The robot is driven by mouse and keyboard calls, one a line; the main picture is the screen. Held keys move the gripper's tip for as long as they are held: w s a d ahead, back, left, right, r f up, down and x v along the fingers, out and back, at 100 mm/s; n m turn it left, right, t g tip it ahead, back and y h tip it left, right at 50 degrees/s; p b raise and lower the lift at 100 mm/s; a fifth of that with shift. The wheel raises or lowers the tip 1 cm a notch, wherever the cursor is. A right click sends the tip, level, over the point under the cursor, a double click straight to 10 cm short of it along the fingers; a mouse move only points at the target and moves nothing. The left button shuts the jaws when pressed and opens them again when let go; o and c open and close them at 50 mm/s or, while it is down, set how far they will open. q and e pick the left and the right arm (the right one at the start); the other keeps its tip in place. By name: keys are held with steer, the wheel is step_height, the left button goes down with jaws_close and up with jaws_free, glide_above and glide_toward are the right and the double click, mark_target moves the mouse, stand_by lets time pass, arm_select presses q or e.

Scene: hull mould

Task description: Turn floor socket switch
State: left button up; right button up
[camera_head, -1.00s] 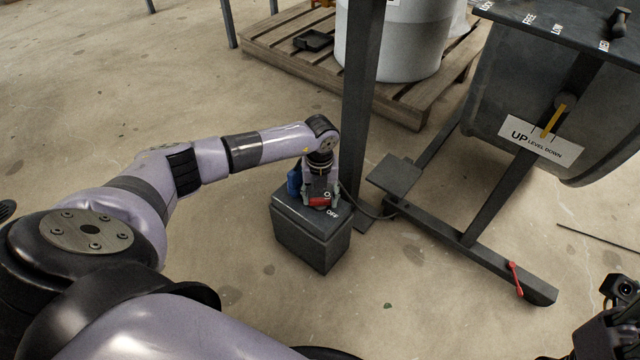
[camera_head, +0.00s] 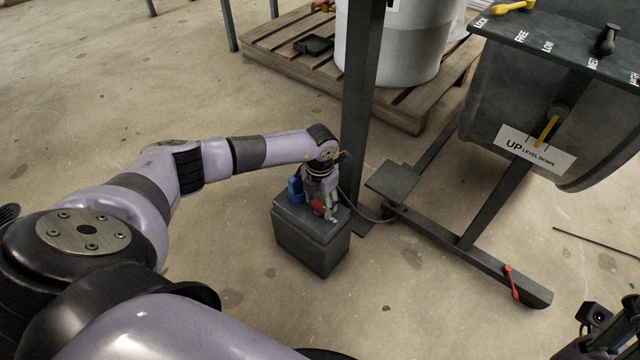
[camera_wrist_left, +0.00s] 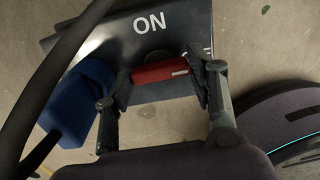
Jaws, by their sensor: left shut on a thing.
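The floor socket (camera_head: 312,250) is a dark grey box standing on the concrete beside a steel post. Its red switch (camera_head: 318,206) is on the top face and lies at a slant in the head view. The red switch also shows in the left wrist view (camera_wrist_left: 160,72), below a white "ON" label (camera_wrist_left: 150,22). My left gripper (camera_head: 324,208) reaches down over the box and is shut on the red switch, one finger at each end. A blue plug (camera_head: 295,188) with a dark cable sits beside the switch.
The steel post (camera_head: 360,130) stands close behind the box. A mould stand (camera_head: 480,225) with a red lever (camera_head: 511,282) is to the right. A wooden pallet (camera_head: 290,50) bearing a white drum (camera_head: 395,45) is behind. The floor in front is clear.

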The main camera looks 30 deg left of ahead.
mark_target(320, 204)
stand_by(0.5)
arm_select(q)
steer(key=o, duration=1.1)
steer(key=shift+o, duration=0.2)
step_height(320, 204, up, 12)
